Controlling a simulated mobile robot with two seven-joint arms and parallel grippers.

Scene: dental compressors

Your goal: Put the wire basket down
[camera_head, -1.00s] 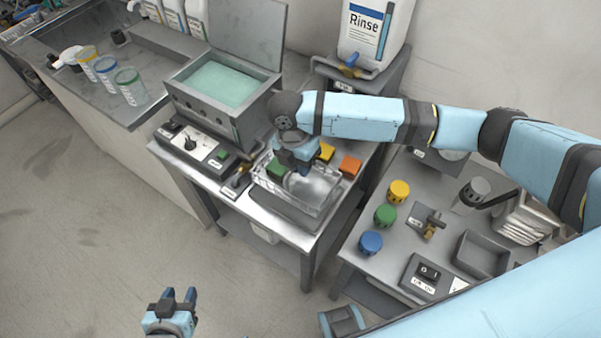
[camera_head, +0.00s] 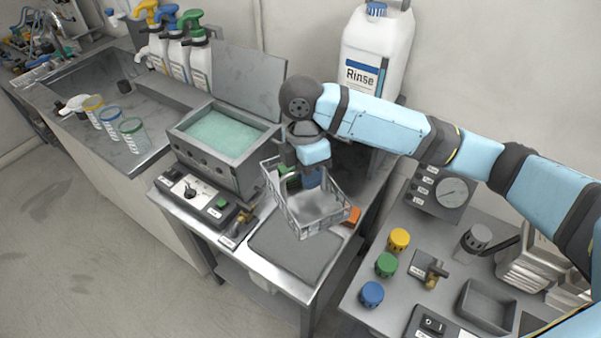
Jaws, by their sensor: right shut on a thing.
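The wire basket (camera_head: 338,222), a clear-grey open mesh box, hangs in the air above the metal bench, tilted in the picture. My right gripper (camera_head: 303,178) reaches down from above at its far left side and is shut on it; the exact grip on the rim is partly hidden by the gripper. A flat dark grey mat (camera_head: 290,257) lies bare on the bench in front of and below the basket. My left gripper is not in view.
An ultrasonic-type tank (camera_head: 222,140) with green liquid and a raised lid stands left of the basket. A control box (camera_head: 190,195) and brass valve (camera_head: 243,212) sit nearby. An orange block (camera_head: 352,215) is by the basket's right side. A Rinse jug (camera_head: 375,55) stands behind.

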